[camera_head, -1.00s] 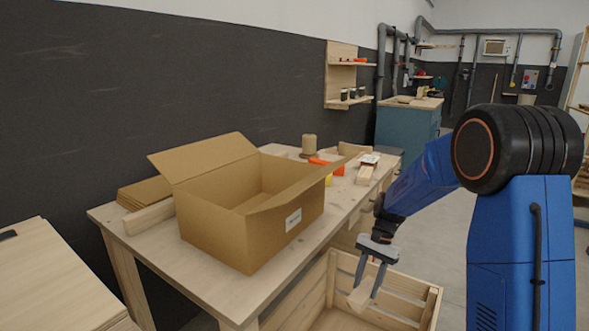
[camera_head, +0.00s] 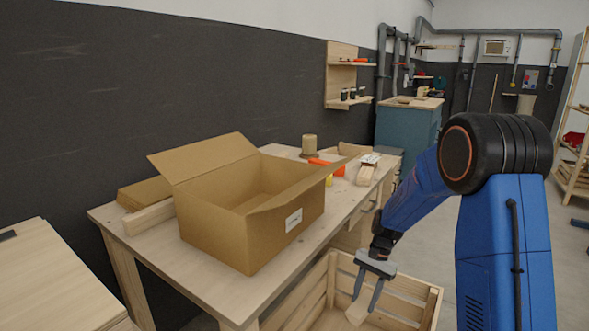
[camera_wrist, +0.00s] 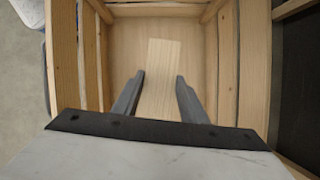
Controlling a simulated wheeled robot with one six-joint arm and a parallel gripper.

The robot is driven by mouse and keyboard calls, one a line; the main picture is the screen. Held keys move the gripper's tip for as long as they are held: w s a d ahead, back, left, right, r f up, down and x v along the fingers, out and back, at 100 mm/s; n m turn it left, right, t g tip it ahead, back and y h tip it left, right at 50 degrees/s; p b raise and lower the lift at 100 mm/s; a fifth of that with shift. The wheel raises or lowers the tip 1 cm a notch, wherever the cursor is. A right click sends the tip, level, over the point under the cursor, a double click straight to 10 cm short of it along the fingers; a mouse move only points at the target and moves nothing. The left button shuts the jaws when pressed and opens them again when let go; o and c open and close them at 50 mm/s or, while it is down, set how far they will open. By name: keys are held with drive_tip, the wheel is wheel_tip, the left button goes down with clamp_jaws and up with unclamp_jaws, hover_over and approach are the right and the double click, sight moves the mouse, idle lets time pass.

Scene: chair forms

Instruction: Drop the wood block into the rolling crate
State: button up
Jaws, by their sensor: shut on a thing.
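The wood block (camera_head: 357,314) is a pale, flat piece held between the fingers of my gripper (camera_head: 363,301). In the wrist view the block (camera_wrist: 164,62) reaches forward from between the two fingertips of my gripper (camera_wrist: 160,80). The rolling crate (camera_head: 405,287) is a slatted wooden box beside the workbench, and its lower part is cut off by the picture's edge. My gripper points down within the crate's opening. In the wrist view the crate's slatted walls (camera_wrist: 62,60) surround the block, with the bare crate floor beyond it. I cannot tell whether the block touches the floor.
The workbench (camera_head: 160,245) stands left of the crate. An open cardboard box (camera_head: 215,230), an orange tool (camera_head: 322,163) and a spool (camera_head: 309,145) are on it. A blue cabinet (camera_head: 405,130) stands at the back. Open floor lies right of the crate.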

drive_tip(key=o, duration=1.2)
drive_tip(key=shift+r, duration=0.1)
drive_tip(key=shift+v, duration=8.65)
drive_tip(key=shift+w+d, duration=0.1)
